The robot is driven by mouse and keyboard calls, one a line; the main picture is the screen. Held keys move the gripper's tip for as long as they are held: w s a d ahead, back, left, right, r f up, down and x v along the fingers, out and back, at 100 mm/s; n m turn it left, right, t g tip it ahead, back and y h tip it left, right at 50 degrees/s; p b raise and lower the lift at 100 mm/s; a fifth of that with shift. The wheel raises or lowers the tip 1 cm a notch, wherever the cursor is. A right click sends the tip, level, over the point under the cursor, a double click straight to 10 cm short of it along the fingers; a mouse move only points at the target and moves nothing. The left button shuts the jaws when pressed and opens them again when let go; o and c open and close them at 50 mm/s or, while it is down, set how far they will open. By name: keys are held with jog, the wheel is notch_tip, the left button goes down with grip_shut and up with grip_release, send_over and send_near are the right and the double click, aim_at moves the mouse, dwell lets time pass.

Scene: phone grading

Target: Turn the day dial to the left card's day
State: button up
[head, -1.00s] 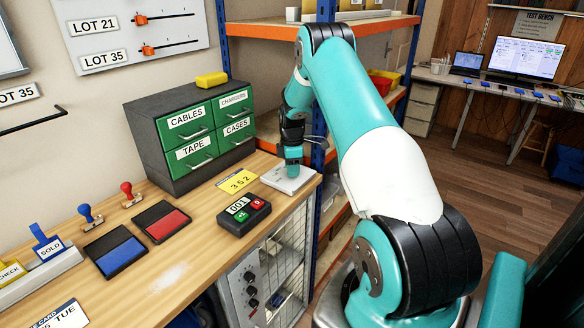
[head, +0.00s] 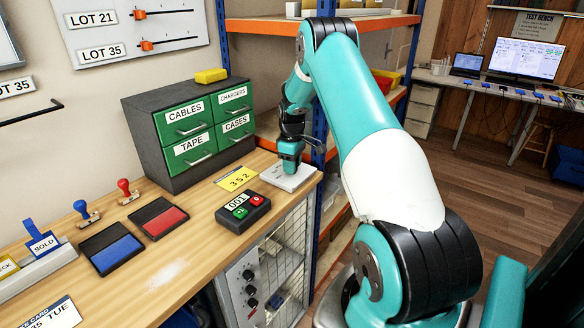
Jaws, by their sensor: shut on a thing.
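A pale square plate (head: 279,180) lies at the far right end of the wooden bench, and I take it for the day dial's base. My gripper (head: 288,170) points down over it and is shut at its middle. The fingers hide the dial's knob and any day marks. A white card (head: 52,316) at the bottom left edge reads "TUE" with a number ending in 5 before it. It is cut off by the frame.
A yellow card reading 352 (head: 237,179) and a black counter box (head: 243,212) with green and red buttons lie just left of the plate. A drawer cabinet (head: 147,141) stands behind them. Ink pads (head: 159,218) and stamps (head: 127,190) are further left.

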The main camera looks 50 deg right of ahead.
jog(key=m+b, duration=0.1)
jog(key=m, duration=0.2)
jog(key=shift+m, duration=0.4)
jog(key=m, duration=0.3)
jog(key=shift+m+b, duration=0.3)
jog(key=m, duration=0.3)
jog(key=shift+m, duration=0.3)
jog(key=m, duration=0.3)
jog(key=shift+m+b, duration=0.3)
jog(key=shift+b, duration=0.1)
jog(key=m, duration=0.5)
jog(key=shift+m, duration=0.3)
jog(key=m, duration=0.5)
jog(key=shift+r+b, duration=0.1)
jog(key=shift+b, duration=0.25)
jog(key=o, duration=0.9)
